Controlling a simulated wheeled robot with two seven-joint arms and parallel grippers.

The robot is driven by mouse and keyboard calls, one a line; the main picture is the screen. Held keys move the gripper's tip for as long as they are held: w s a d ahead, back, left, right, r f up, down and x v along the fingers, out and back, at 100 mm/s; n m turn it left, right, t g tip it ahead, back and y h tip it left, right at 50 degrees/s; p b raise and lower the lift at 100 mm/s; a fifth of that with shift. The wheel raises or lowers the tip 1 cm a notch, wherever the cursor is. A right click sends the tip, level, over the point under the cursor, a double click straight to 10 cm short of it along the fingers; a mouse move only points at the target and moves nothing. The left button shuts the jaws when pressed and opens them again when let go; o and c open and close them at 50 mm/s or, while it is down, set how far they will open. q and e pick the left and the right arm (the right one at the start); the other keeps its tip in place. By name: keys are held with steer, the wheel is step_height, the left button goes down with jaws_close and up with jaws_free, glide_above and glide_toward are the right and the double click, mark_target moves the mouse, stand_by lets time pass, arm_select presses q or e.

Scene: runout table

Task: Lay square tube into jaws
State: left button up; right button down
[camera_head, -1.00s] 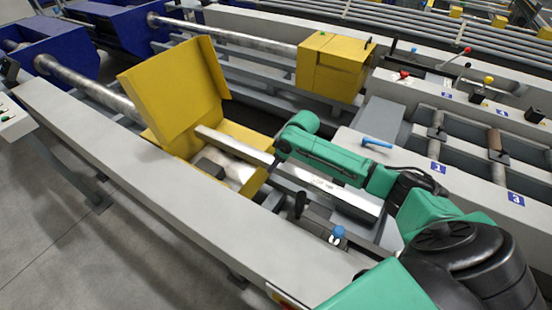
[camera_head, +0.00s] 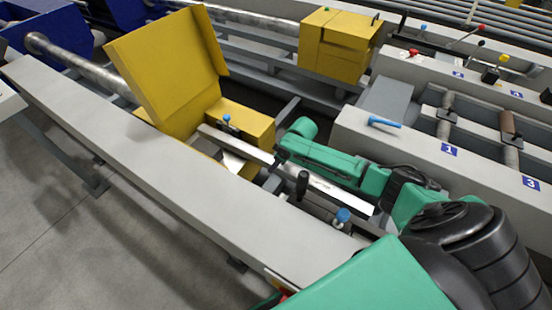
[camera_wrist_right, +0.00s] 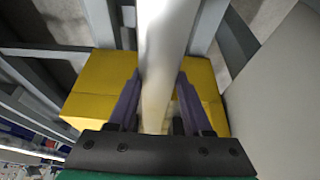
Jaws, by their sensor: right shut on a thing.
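The square tube (camera_head: 335,190), long and pale metal, slants from the open yellow housing (camera_head: 165,75) toward the lower right in the head view. Its far end lies over the housing opening; whether it touches the jaws inside cannot be told. My right gripper (camera_wrist_right: 158,105) is shut on the tube in the right wrist view, with its dark purple fingers on either side. In the head view my green right arm runs along the tube's far side and the fingers are hidden. My left gripper is not in view.
A long grey rail (camera_head: 150,155) runs along the near side. A black-handled lever (camera_head: 302,185) and a blue knob (camera_head: 342,216) stand close to the tube. A closed yellow housing (camera_head: 338,45) and a grey numbered bench (camera_head: 430,145) stand beyond.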

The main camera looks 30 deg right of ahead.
steer(key=shift+w+f, duration=0.1)
steer(key=shift+f, duration=0.35)
steer(key=shift+c, duration=1.2)
jaws_free()
steer(key=shift+s+f, duration=0.1)
steer(key=shift+s, duration=0.1)
steer(key=p+v, duration=0.1)
steer(key=v, duration=1.3)
steer(key=shift+r, duration=0.35)
steer(key=shift+p, duration=0.35)
